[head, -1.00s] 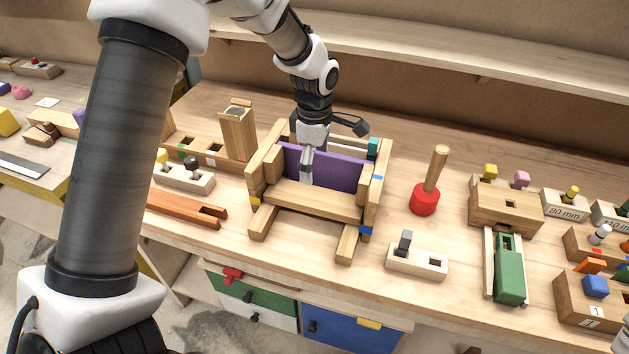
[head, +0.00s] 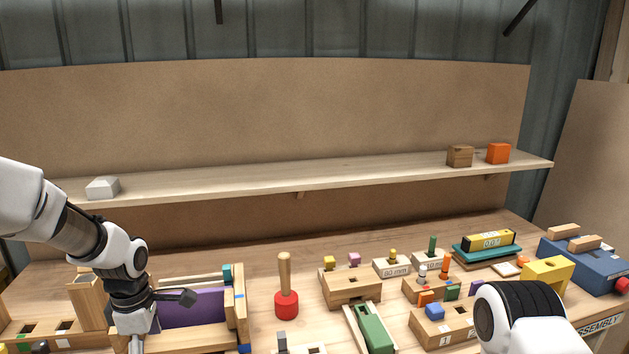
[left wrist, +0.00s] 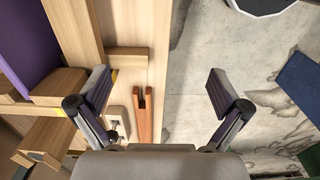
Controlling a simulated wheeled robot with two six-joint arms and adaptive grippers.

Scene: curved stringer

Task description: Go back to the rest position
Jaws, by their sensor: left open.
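My left gripper (head: 136,342) is at the lower left of the head view, in front of the wooden frame (head: 240,300) with the purple panel (head: 195,308). Its fingertips are cut off or hard to make out there. In the left wrist view the left gripper (left wrist: 160,88) is open, with nothing between its spread fingers. The purple panel (left wrist: 25,40) shows at that view's upper left, apart from the fingers. A white link of my right arm (head: 525,318) shows at the lower right; its gripper is out of view.
A red mallet (head: 286,304), several wooden blocks with pegs and a blue box (head: 585,262) stand on the bench. A shelf (head: 300,178) runs above it. In the left wrist view, a reddish slotted piece (left wrist: 143,115) lies near the bench edge, beside open floor (left wrist: 195,65).

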